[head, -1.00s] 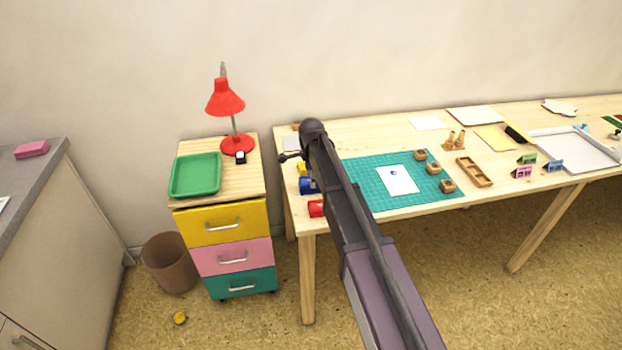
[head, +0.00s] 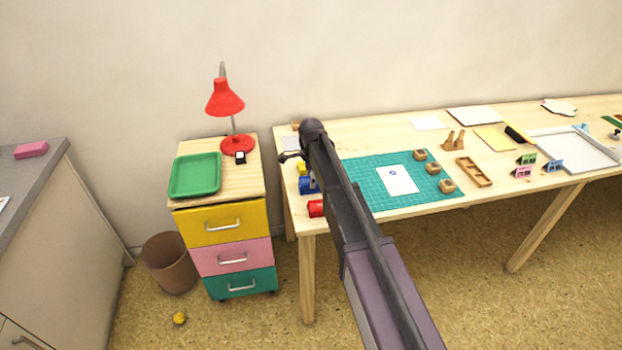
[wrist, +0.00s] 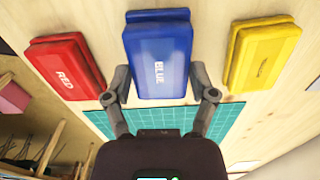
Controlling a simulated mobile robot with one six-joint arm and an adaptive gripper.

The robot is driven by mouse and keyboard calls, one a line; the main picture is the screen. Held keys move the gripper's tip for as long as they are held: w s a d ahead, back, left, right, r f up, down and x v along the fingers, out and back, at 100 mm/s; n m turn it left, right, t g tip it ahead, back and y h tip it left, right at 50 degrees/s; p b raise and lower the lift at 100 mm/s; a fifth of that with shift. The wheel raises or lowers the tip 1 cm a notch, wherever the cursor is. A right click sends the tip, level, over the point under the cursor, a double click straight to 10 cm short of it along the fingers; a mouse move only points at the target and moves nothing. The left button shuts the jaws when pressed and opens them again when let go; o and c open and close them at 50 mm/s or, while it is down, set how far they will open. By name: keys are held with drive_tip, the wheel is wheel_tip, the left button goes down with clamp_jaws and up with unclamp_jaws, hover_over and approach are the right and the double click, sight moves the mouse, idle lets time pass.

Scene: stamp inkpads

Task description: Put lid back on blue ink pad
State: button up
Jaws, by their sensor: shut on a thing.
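The blue lid (wrist: 158,62), marked BLUE, is between the two fingers of my gripper (wrist: 160,95) in the wrist view. The fingers are shut on its near end, one on each side. A blue edge of the ink pad (wrist: 156,15) shows just past the lid's far end. The lid looks lined up over the pad; I cannot tell whether it is fully seated. In the head view the blue pad and lid (head: 307,186) sit at the table's left end, partly hidden by my arm.
A red ink pad (wrist: 68,67) lies left of the blue one and a yellow ink pad (wrist: 263,54) right of it, both with lids on. The green cutting mat (head: 375,175) is close by. The table's edge is near the red pad.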

drive_tip(key=shift+f+b, duration=0.55)
idle(1.5)
idle(0.4)
drive_tip(key=o, duration=0.7)
drive_tip(key=shift+r, duration=0.1)
drive_tip(key=shift+a+r+p, duration=0.1)
drive_tip(key=shift+r+p, duration=3.35)
drive_tip(key=shift+p, duration=0.1)
clamp_jaws()
drive_tip(key=shift+f+b, duration=1.45)
